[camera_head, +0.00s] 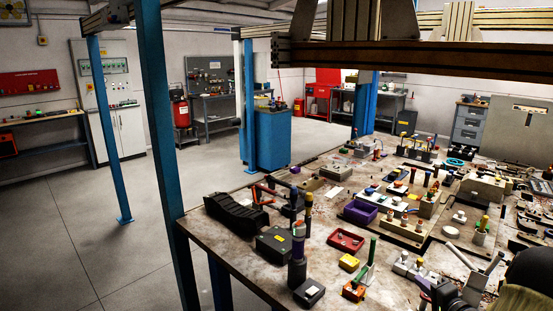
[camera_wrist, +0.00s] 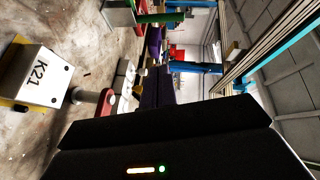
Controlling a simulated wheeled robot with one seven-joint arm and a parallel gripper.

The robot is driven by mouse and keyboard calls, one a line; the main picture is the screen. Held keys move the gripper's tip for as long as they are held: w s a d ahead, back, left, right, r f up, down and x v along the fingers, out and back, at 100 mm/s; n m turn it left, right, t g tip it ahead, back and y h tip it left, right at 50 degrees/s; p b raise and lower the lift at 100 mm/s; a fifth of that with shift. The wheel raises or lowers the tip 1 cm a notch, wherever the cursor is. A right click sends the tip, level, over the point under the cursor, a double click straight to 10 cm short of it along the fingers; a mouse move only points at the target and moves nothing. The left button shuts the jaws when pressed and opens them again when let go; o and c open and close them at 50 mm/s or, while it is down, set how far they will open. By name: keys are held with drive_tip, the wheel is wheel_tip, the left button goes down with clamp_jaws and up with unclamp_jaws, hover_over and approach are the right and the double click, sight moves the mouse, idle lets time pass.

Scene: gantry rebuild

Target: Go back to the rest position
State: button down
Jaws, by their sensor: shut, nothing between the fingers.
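The black body of my gripper (camera_wrist: 160,128) fills the bottom of the wrist view, with an orange light bar and a green light on it. My gripper is shut and holds nothing. Its fingertips are hard to make out. In the wrist view it is over the cluttered workbench, apart from a pale block marked K21 (camera_wrist: 42,76). In the head view, dark rounded parts at the lower right corner look like my arm, partly cut off by the frame.
The workbench (camera_head: 225,238) carries many small items, among them a red tray (camera_head: 345,241), a purple bin (camera_head: 360,212) and a black ribbed block (camera_head: 236,212). Blue posts (camera_head: 160,120) and an overhead beam (camera_head: 420,57) frame it. The floor (camera_head: 80,220) at left is clear.

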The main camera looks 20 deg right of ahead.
drive_tip(key=w+a+r+n+g+h+p, duration=0.1)
drive_tip(key=w+a+r+n+g, duration=0.2)
drive_tip(key=a, duration=0.6)
drive_tip(key=w+a+n+g+p, duration=0.1)
drive_tip(key=w+a+n+g, duration=0.3)
drive_tip(key=a, duration=0.5)
drive_tip(key=s+a+r+n+g, duration=0.1)
drive_tip(key=s+a+n+g, duration=0.2)
drive_tip(key=s+a, duration=0.5)
drive_tip(key=s+a+r+n+g+y+p, duration=0.1)
drive_tip(key=s+a+n+g, duration=0.2)
drive_tip(key=a, duration=1.2)
drive_tip(key=s+n, duration=0.2)
drive_tip(key=s, duration=0.3)
drive_tip(key=shift+s+a+n+g+y, duration=0.2)
drive_tip(key=shift+a+n+g+y, duration=0.1)
drive_tip(key=shift+a+n, duration=0.1)
drive_tip(key=shift+w, duration=0.1)
drive_tip(key=shift+d, duration=0.2)
